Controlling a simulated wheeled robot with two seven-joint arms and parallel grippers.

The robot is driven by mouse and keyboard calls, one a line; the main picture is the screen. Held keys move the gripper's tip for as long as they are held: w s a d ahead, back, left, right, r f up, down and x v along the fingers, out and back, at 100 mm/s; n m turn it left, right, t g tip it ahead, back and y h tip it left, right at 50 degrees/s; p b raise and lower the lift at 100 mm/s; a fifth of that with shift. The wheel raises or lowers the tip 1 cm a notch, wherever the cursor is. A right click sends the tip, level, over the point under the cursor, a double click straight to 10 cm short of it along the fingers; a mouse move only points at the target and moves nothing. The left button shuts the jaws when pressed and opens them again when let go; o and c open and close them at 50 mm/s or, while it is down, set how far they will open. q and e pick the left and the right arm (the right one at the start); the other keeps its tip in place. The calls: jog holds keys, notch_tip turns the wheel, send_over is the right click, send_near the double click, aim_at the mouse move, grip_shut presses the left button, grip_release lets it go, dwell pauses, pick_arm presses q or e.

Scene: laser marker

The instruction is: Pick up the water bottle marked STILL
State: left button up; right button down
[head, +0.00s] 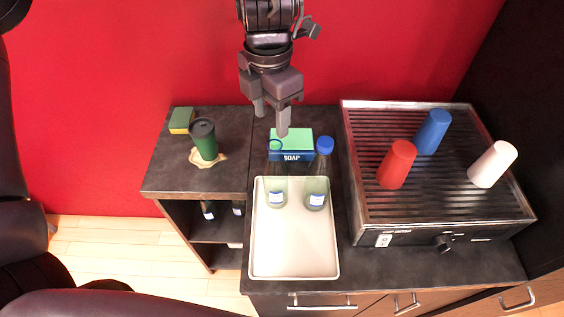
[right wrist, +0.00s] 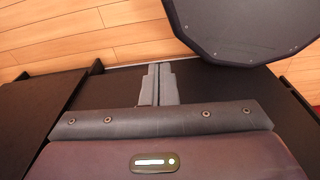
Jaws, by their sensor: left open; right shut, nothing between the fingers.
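Two clear greenish bottles stand at the back of a pale tray (head: 293,250). My left gripper (head: 271,119) is open and empty, pointing down above and behind the left bottle, near the soap box. My right gripper (right wrist: 159,68) is shut and empty in the right wrist view, away from the bottles.
A green-and-blue soap box (head: 291,147) stands behind the bottles. At right, a ribbed grill (head: 400,207) bears red (head: 397,165), blue (head: 433,132) and white (head: 493,164) cups. At left are a green tumbler (head: 204,141) and a sponge (head: 181,120). The tray's front is clear.

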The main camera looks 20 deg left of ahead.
aim_at(274, 140)
pick_arm(q)
jog(key=shift+f, duration=0.55)
jog(key=shift+s+d+f+p, duration=0.1)
jog(key=shift+s+f+p, duration=0.05)
jog(key=shift+f+p, duration=0.35)
jog(key=shift+s+f+p, duration=0.15)
jog(key=shift+f+p, duration=0.1)
jog(key=shift+f, duration=0.3)
jog(key=f, duration=0.1)
jog(key=f+p, duration=0.1)
jog(key=f, duration=0.2)
jog(key=shift+w+d+f+p, duration=0.1)
jog(key=shift+w+f+p, duration=0.05)
jog(key=shift+w+p, duration=0.2)
grip_shut()
pick_arm(e)
jog(key=s+r, duration=0.2)
jog(key=r, duration=0.1)
